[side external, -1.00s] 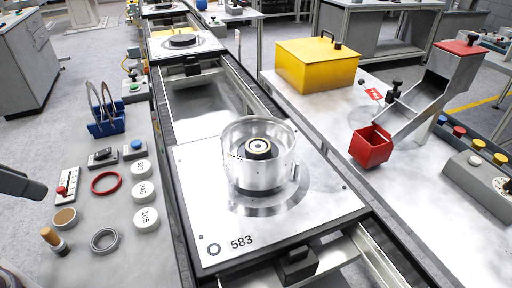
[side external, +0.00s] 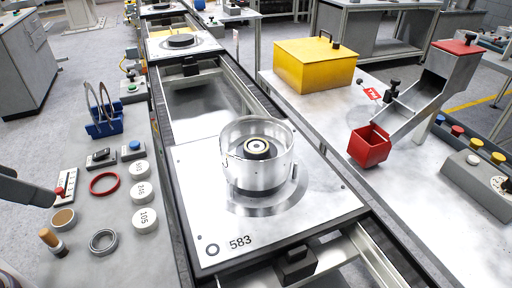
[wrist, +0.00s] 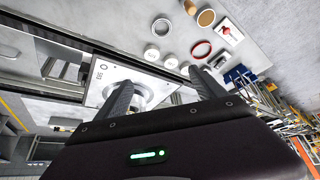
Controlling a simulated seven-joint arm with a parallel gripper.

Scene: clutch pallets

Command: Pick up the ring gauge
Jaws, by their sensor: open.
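A grey metal ring (side external: 103,241), the likely ring gauge, lies flat on the left bench in the side view. It also shows near the top of the wrist view (wrist: 161,27). A tan-topped round piece (side external: 63,219) and a red ring (side external: 104,183) lie near it. My gripper (wrist: 158,80) is open, with its two dark fingers apart and nothing seen between them. It is away from the metal ring, which lies beyond the fingertips in the wrist view. In the side view only a dark part of my arm enters at the left edge.
Numbered white discs (side external: 146,219) lie right of the metal ring. A wooden-handled tool (side external: 50,238) stands left of it. A blue rack (side external: 104,128) holds hoops farther back. A pallet (side external: 210,258) marked 583 carries a metal housing (side external: 257,172) on the conveyor.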

